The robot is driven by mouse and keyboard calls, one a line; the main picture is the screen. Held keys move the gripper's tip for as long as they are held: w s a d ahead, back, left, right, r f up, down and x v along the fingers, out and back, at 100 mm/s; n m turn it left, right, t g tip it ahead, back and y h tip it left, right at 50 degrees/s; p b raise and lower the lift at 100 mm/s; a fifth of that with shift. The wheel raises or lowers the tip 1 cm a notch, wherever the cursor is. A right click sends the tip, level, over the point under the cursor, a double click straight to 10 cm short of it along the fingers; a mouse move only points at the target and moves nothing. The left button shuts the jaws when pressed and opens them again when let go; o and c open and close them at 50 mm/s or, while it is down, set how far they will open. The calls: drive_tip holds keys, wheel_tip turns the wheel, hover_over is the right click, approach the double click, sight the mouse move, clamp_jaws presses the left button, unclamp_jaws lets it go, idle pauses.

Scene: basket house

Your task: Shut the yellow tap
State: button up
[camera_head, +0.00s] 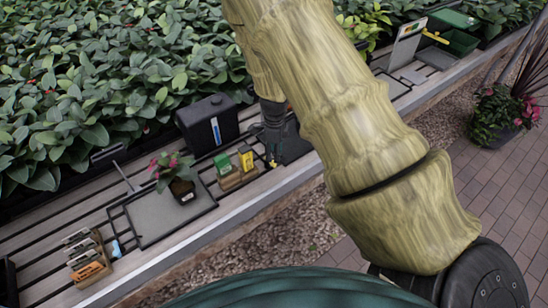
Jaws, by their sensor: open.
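A small yellow piece (273,163), which looks like the yellow tap, shows low at the front of a dark grey block (291,147) on the bench. It is too small to tell how its handle is turned. My gripper (271,145) is dark and points down, just above and beside the yellow piece. It is open, with nothing seen between its fingers. I cannot tell whether it touches the yellow piece. A black tank (208,125) with a blue and white gauge stands to the left of my gripper.
A wooden holder (237,182) with green and yellow packets stands close left of my gripper. A potted flower (182,188) sits on a grey tray (158,218). A wooden rack (89,262) is at far left. A green bin (458,38) and white panel (408,42) are upper right.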

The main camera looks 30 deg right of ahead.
wheel_tip(320, 180, up, 8)
drive_tip(key=shift+f, duration=0.2)
idle(0.5)
drive_tip(key=s+a+f+n+g+h+b, duration=0.1)
drive_tip(key=s+a+f+n+h+b, duration=0.2)
drive_tip(key=s+f+n, duration=1.35)
drive_tip(key=s+a+f+n+y+b, duration=0.1)
drive_tip(key=s+a+f+n, duration=0.3)
drive_tip(key=s, duration=0.5)
drive_tip(key=s+a+f+n+y+b, duration=0.1)
drive_tip(key=s+a+f+n+b, duration=0.1)
drive_tip(key=s+a+f+n, duration=0.2)
drive_tip(key=s+a+f, duration=0.2)
drive_tip(key=s+a, duration=0.1)
drive_tip(key=s, duration=0.1)
drive_tip(key=shift+s+a+f+n+t+y, duration=0.25)
drive_tip(key=shift+s+a+n+t+y, duration=0.05)
drive_tip(key=shift+s+n+t+y, duration=0.1)
